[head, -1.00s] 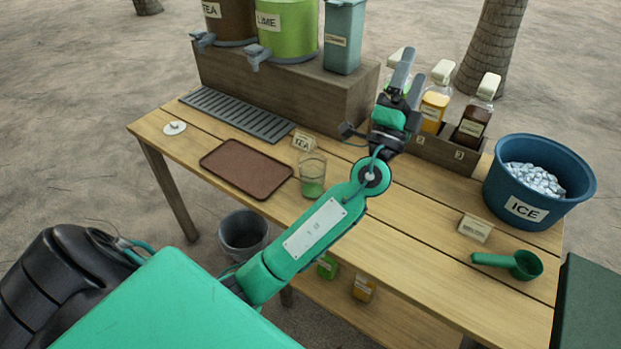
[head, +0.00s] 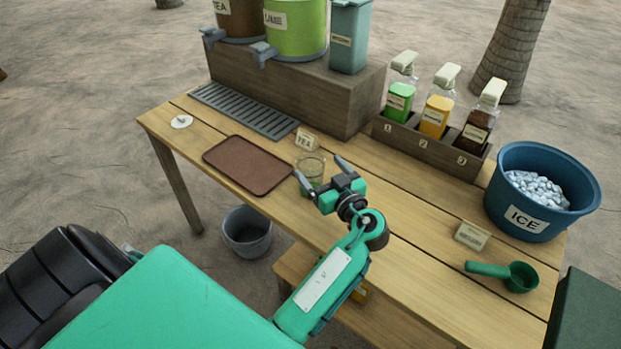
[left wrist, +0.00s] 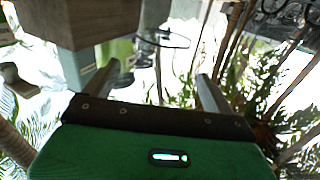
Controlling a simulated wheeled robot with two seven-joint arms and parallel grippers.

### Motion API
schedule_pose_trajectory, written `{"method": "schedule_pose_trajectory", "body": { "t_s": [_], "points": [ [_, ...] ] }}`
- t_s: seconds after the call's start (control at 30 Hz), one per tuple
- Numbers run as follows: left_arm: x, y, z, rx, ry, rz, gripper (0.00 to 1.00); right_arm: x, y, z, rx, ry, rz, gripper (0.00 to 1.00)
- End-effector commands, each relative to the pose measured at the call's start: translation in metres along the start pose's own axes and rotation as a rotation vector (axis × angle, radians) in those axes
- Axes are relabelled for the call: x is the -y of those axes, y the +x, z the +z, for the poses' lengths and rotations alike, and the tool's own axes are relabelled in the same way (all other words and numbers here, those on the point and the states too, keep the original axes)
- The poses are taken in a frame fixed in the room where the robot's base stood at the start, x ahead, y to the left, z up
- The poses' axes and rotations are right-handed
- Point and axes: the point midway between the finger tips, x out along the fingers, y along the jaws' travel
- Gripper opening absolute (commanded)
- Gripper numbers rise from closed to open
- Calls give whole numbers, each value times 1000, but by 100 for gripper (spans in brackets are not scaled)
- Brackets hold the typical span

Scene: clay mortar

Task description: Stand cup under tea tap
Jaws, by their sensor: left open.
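The clear cup (head: 311,166), with green low in it, stands upright on the table (head: 400,225), right of the brown tray. My left gripper (head: 318,166) is open at the cup's near side. Its fingers reach to either side of the cup in the picture; I cannot tell whether they touch it. In the left wrist view the fingers (left wrist: 112,85) are spread wide, with a thin dark ring beyond them, perhaps the cup's rim. The tea tap (head: 213,36) is on the brown TEA dispenser (head: 240,20) at the back left, above the grey drip grate (head: 245,110). My right gripper is out of view.
The lime dispenser (head: 296,35) is right of the tea. Bottles in a wooden rack (head: 430,150), an ice bucket (head: 540,190) and a green scoop (head: 518,277) are farther right.

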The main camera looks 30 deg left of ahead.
Motion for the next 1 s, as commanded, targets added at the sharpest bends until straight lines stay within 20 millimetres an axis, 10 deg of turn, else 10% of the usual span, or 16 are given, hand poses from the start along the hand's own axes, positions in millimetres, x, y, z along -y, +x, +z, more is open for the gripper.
{"method": "schedule_pose_trajectory", "body": {
  "t_s": [1.0],
  "points": [
    [0,75,16,-1,2,1,88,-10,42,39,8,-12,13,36]
  ]
}}
